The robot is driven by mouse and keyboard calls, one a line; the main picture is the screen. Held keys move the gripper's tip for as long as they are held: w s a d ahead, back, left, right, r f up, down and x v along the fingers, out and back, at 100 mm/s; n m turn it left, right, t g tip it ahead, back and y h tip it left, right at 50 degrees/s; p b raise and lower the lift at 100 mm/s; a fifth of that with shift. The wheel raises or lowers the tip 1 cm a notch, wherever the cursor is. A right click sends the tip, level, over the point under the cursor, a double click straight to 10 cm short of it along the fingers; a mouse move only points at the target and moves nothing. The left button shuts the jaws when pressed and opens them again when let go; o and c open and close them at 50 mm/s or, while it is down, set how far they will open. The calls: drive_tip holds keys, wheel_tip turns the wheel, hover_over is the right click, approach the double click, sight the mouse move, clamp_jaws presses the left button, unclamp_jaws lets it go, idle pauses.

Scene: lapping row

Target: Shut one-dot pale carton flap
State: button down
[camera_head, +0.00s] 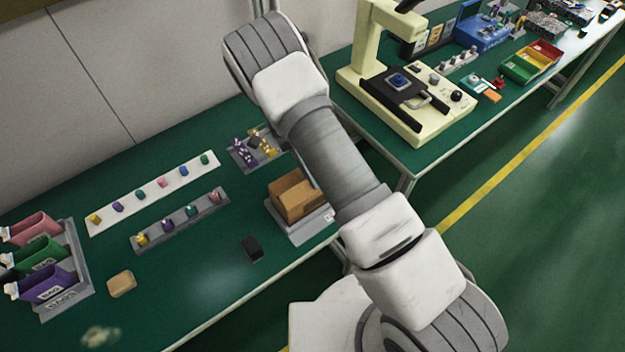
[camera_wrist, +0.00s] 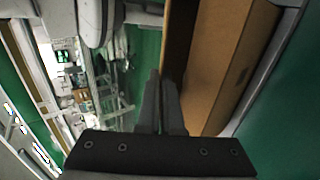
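A brown cardboard carton (camera_head: 298,199) sits on a pale grey base (camera_head: 308,231) at the table's front edge, partly behind my arm. Its top looks at least partly open, but I cannot make out how each flap lies. I cannot read any dot mark. In the wrist view a brown carton panel (camera_wrist: 232,65) fills the upper right, close beside my gripper (camera_wrist: 163,78). The two dark fingers are together with nothing visible between them. I cannot tell whether they touch the carton. In the head view my arm hides the gripper.
A grey tray (camera_head: 236,153) of purple and yellow pieces stands behind the carton. A black block (camera_head: 252,248) lies to its left. Strips of small coloured parts and a rack of bins (camera_head: 75,285) are further left. A cream machine (camera_head: 425,130) stands on the right table.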

drive_tip(key=shift+w+f+g+b, duration=0.1)
drive_tip(key=shift+f+g+b, duration=0.15)
drive_tip(key=shift+g+b, duration=0.2)
drive_tip(key=shift+h, duration=0.4)
drive_tip(key=c, duration=1.5)
unclamp_jaws()
drive_tip(key=shift+c, duration=0.2)
drive_tip(key=o, duration=0.5)
drive_tip(key=shift+r, duration=0.15)
